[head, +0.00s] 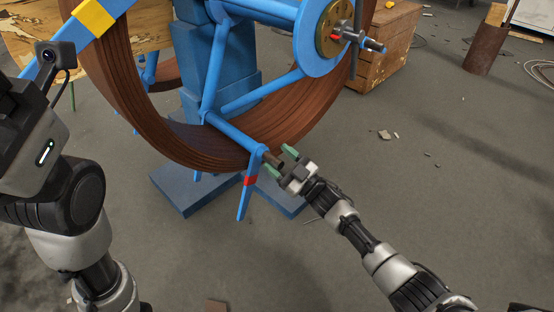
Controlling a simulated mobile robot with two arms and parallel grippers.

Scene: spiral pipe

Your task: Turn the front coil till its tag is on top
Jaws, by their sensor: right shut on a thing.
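The front coil (135,95) is a large ring of brown ribbed pipe on a blue reel, cut off by the top edge. A yellow band (94,16) is on a blue spoke at its upper left. A red band (250,181) is on the blue end piece at the bottom. I cannot tell which band is the tag. My right gripper (281,162), with green fingertips, is shut on a short brown stub (272,158) at the lower spoke's outer end. My left arm shows at the left, but its gripper is out of view.
The blue reel stand (215,65) rises behind the coil from a blue base (180,190). The hub (333,27) juts out at the upper right. A wooden crate (385,45) and a rusty pipe piece (485,50) stand behind. The floor right is mostly clear, with small rubble (384,134).

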